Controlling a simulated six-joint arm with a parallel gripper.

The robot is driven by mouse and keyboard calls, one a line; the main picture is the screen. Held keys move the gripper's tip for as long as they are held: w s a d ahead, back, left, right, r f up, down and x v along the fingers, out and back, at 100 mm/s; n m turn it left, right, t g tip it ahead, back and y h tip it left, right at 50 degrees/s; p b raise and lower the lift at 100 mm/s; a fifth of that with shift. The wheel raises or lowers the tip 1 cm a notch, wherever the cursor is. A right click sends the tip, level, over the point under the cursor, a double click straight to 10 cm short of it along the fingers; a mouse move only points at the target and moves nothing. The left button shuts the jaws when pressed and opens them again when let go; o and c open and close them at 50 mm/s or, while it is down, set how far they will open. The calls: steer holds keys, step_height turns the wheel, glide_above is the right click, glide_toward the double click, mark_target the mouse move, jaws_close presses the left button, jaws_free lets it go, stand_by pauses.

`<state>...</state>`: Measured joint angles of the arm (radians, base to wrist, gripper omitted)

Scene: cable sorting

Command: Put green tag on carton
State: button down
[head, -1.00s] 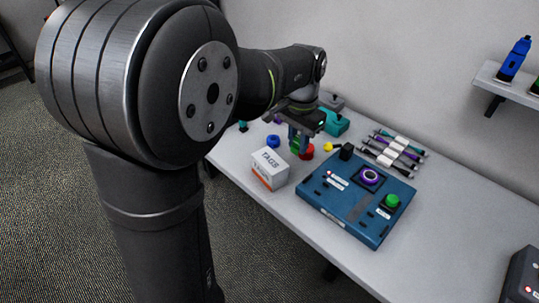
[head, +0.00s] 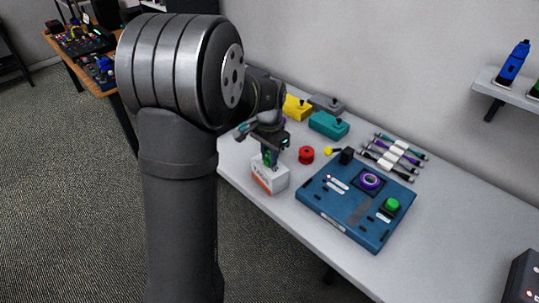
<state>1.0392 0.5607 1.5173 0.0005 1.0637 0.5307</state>
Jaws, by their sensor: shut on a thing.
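The carton (head: 270,181), a white box with an orange stripe, stands on the table left of the blue panel. My gripper (head: 268,163) is right over the carton's top, fingers pointing down. It is shut on the green tag (head: 266,159), of which only a little green shows between the fingers. The fingers hide most of the carton's top, so I cannot tell whether the tag touches it.
A red tag (head: 306,155) lies right of the carton. A blue panel (head: 352,217) with a purple ring and green button lies further right. Teal (head: 329,124) and yellow (head: 296,107) boxes stand behind.

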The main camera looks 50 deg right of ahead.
steer(key=shift+f, duration=0.1)
steer(key=c, duration=1.3)
jaws_free()
steer(key=shift+o, duration=0.2)
step_height(320, 180, up, 12)
steer(key=shift+r, duration=0.2)
